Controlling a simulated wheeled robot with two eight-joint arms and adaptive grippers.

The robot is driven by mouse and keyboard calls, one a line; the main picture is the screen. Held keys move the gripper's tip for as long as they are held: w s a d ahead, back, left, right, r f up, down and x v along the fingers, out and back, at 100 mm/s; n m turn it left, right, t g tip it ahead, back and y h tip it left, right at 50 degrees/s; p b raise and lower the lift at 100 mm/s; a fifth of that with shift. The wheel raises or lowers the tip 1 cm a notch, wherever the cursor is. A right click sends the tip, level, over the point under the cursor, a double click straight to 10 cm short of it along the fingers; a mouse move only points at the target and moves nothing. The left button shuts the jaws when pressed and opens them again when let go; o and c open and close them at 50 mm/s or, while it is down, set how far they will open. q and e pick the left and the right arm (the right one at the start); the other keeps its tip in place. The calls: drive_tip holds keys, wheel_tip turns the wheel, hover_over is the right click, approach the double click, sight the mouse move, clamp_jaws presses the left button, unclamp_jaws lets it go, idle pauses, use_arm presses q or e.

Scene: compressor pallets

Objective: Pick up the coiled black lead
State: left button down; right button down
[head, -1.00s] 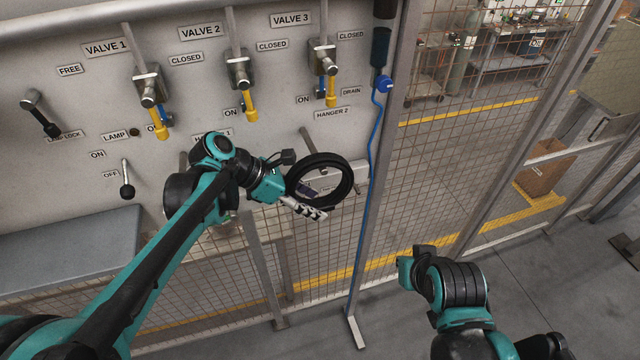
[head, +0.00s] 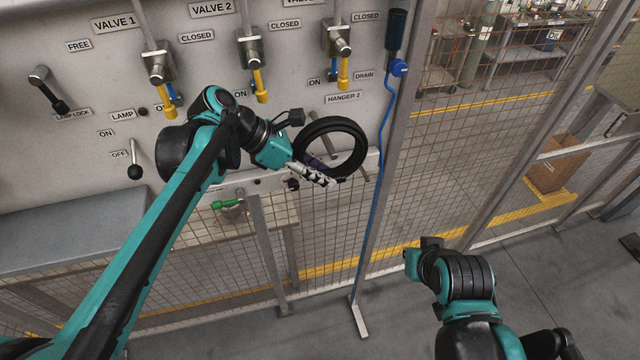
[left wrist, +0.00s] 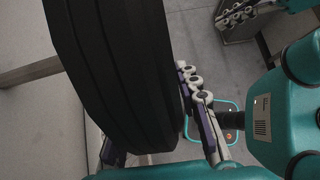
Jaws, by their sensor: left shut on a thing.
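The coiled black lead (head: 357,150) is a thick black ring in front of the panel, below the HANGER 2 label (head: 343,98). My left gripper (head: 318,174) is shut on the lower part of the ring. In the left wrist view the coil (left wrist: 110,75) fills the left half, with a grey linked finger (left wrist: 200,105) along its right side. A hanger peg (head: 321,126) shows at the ring's opening; I cannot tell whether the ring still hangs on it. My right arm is low at the right, apart from the coil; its jaw opening cannot be made out.
Valve handles with yellow grips (head: 260,85) line the panel above my left arm. A blue cable (head: 383,135) runs down beside a fence post (head: 392,150), close right of the coil. Wire mesh fencing (head: 470,160) stands behind. Grey floor (head: 540,290) is open at lower right.

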use_arm(q)
drive_tip(key=shift+r, duration=0.95)
drive_tip(key=s+d+b, duration=0.1)
drive_tip(key=s+d, duration=0.2)
drive_tip(key=s, duration=0.6)
drive_tip(key=s+d+b, duration=0.2)
drive_tip(key=s+d, duration=0.1)
drive_tip(key=s, duration=0.6)
drive_tip(key=shift+s, duration=0.3)
drive_tip(key=shift+f, duration=0.1)
